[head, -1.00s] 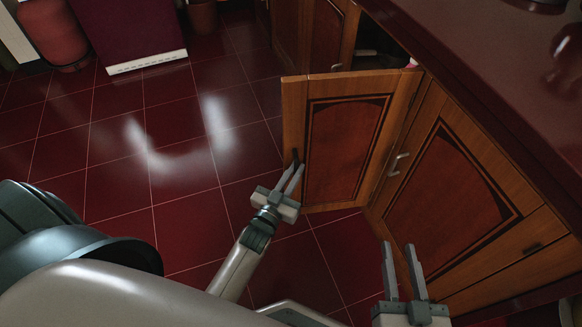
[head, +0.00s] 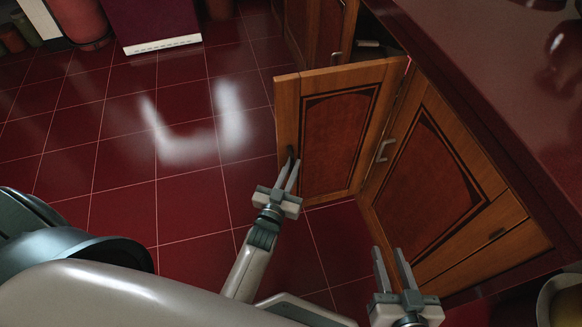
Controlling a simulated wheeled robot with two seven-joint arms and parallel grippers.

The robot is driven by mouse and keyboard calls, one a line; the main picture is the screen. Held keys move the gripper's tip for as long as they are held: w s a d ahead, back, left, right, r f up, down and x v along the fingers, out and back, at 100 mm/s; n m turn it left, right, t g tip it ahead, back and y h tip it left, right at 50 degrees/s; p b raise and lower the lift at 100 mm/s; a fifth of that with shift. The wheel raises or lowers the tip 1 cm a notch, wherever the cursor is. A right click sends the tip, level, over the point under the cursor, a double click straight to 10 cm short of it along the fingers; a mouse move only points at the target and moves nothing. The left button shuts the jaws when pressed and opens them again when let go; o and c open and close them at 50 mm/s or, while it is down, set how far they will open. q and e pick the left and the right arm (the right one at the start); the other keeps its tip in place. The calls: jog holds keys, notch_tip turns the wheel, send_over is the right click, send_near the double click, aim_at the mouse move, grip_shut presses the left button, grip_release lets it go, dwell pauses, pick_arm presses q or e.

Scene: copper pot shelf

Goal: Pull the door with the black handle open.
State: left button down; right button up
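The wooden door (head: 337,140) with a dark red panel stands swung out from the cabinet, at a wide angle to its front. Its black handle (head: 290,154) is near the free left edge, partly hidden by my fingers. My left gripper (head: 290,164) reaches up from below with its fingertips at that handle, one on each side. The gap between its fingers is narrow, and it looks shut on the handle. My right gripper (head: 391,250) is open and empty, in front of the lower part of the neighbouring door.
Tiled floor (head: 120,160) left of the open door is clear. A bowl (head: 562,300) is at the lower right.

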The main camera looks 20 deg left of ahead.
pick_arm(q)
jog(key=c, duration=1.8)
grip_release()
jog(key=shift+w+d+r, duration=0.3)
jog(key=shift+d, duration=0.3)
jog(key=shift+c, duration=0.2)
pick_arm(e)
jog(key=shift+w+d, duration=0.1)
jog(key=shift+d, duration=0.1)
pick_arm(q)
jog(key=shift+s+a+f, duration=0.15)
jog(key=shift+a+f, duration=0.05)
jog(key=shift+a, duration=0.15)
pick_arm(e)
jog(key=shift+a, duration=0.15)
